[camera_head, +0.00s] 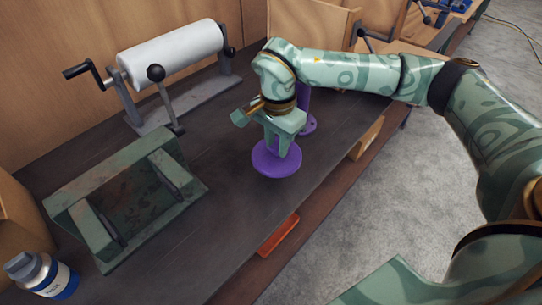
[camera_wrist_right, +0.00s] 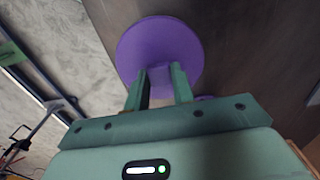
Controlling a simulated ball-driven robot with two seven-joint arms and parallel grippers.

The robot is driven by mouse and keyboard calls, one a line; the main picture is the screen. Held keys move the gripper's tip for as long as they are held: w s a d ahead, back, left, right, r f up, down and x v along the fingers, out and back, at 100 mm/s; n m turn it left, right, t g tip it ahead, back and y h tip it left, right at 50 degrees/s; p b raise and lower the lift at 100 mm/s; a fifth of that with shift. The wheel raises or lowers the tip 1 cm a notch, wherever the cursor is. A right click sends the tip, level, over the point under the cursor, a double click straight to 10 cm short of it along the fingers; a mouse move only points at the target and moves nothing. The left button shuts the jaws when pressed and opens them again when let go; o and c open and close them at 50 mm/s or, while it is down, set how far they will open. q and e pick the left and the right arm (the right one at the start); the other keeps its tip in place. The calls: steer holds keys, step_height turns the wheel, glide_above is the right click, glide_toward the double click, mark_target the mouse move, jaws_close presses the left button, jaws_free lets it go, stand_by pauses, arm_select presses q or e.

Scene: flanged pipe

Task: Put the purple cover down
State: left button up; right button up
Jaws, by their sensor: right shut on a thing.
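The purple cover (camera_head: 276,161) is a round disc in the head view, near the middle of the dark bench top. My right gripper (camera_head: 278,147) points down over it and is shut on it. In the right wrist view the cover (camera_wrist_right: 150,42) shows as a full disc, and the fingertips of my right gripper (camera_wrist_right: 160,82) close on a raised purple part at its edge side nearest me. I cannot tell whether the cover touches the bench or hangs just above it. A purple flanged pipe (camera_head: 307,122) stands just behind, partly hidden by my right gripper. My left gripper is not in view.
A green metal frame (camera_head: 130,200) and a white paper roll on a stand (camera_head: 172,55) occupy the left of the bench (camera_head: 215,210). A blue and white bottle (camera_head: 42,275) is at the lower left. An orange object (camera_head: 278,236) lies at the front edge. Bench left of the cover is clear.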

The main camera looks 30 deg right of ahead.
mark_target(273, 152)
steer(key=shift+w+d+f+b, duration=0.1)
steer(key=shift+w+f+b, duration=0.2)
steer(key=shift+w+f, duration=0.75)
step_height(273, 152, down, 4)
steer(key=shift+r+b, duration=0.1)
steer(key=shift+b, duration=0.6)
steer(key=shift+r, duration=0.1)
steer(key=o, duration=1)
steer(key=shift+c, duration=0.2)
